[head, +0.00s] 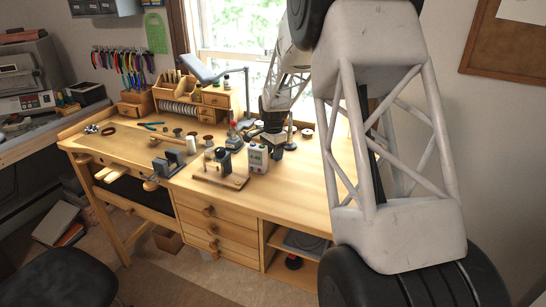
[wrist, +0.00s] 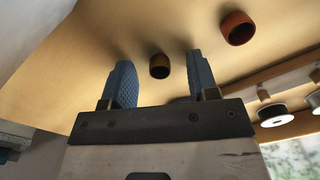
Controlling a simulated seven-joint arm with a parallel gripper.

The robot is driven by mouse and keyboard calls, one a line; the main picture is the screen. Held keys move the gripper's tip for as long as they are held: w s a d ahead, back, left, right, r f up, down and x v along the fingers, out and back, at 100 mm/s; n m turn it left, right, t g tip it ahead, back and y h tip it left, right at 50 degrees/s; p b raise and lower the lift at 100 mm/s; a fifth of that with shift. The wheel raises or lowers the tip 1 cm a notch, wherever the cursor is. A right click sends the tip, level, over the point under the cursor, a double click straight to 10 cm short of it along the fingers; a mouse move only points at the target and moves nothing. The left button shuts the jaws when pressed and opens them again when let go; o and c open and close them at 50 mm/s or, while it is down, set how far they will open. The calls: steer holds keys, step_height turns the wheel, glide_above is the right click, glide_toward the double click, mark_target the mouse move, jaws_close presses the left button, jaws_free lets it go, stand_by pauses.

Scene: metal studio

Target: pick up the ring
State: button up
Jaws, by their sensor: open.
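My gripper (wrist: 159,62) is open, its two blue ridged fingers spread apart in the wrist view. A small dark-brown round piece (wrist: 159,67) with a dark hollow shows between the fingertips, on or just above the pale wooden bench top. Nothing visibly touches it; the exact gap is unclear. A redder-brown hollow round piece (wrist: 237,28) lies to its right, outside the fingers. I cannot tell for sure which one is the ring. In the head view my gripper (head: 272,127) is low over the bench's rear, its fingers hard to make out.
The wooden bench (head: 295,185) carries a grey meter (head: 257,158), a wooden-based device (head: 221,170), a small vise (head: 169,162) and several spools. A drawer rack (head: 215,99) stands at the back. The bench's front right is clear.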

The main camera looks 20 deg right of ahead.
steer(key=shift+c, duration=0.4)
steer(key=c, duration=0.9)
steer(key=shift+r, duration=0.15)
step_height(320, 180, up, 10)
stand_by(0.5)
